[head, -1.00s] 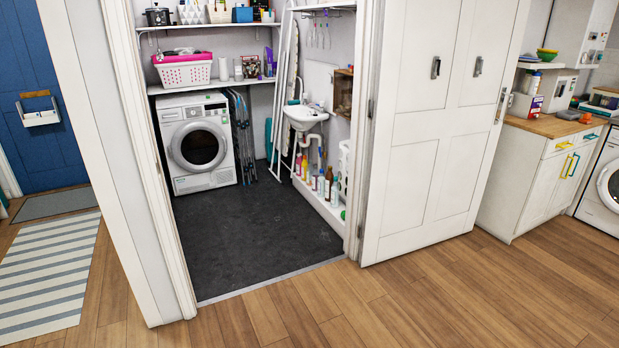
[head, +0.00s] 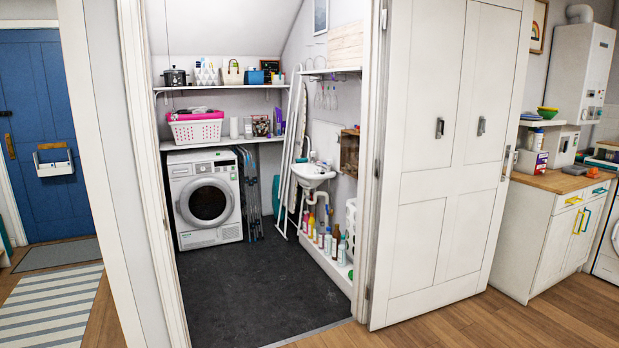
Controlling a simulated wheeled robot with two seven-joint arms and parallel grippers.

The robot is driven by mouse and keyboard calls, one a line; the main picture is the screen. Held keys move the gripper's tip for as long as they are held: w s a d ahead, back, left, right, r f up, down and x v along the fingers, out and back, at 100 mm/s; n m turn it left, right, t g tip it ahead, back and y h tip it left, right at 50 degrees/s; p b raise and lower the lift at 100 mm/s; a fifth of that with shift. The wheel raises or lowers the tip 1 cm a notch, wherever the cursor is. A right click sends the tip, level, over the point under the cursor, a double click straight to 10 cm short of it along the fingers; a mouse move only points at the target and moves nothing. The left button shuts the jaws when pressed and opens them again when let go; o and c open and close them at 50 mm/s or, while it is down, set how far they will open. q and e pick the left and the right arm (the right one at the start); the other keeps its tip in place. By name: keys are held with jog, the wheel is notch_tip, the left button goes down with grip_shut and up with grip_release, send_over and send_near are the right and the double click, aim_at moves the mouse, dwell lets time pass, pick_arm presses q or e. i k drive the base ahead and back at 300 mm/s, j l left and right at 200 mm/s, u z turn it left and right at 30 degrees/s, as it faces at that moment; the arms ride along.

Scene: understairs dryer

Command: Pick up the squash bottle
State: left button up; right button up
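Several bottles stand upright in a row on a low white ledge (head: 318,262) below the small sink, inside the understairs room. Among them are an orange-yellow bottle (head: 311,228), a dark bottle (head: 335,240) and a pale bottle with a greenish label (head: 342,251). Neither of my grippers is in view.
A dryer (head: 205,199) stands under shelves with a pink and white basket (head: 195,127). The dark floor (head: 250,285) is clear through the open doorway. A white door (head: 450,170) stands to the right, before the kitchen cabinet (head: 545,245). A folded airer leans near the sink (head: 312,175).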

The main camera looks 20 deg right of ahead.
aim_at(316, 226)
jog(key=i+z, duration=0.25)
jog(key=i, duration=4.95)
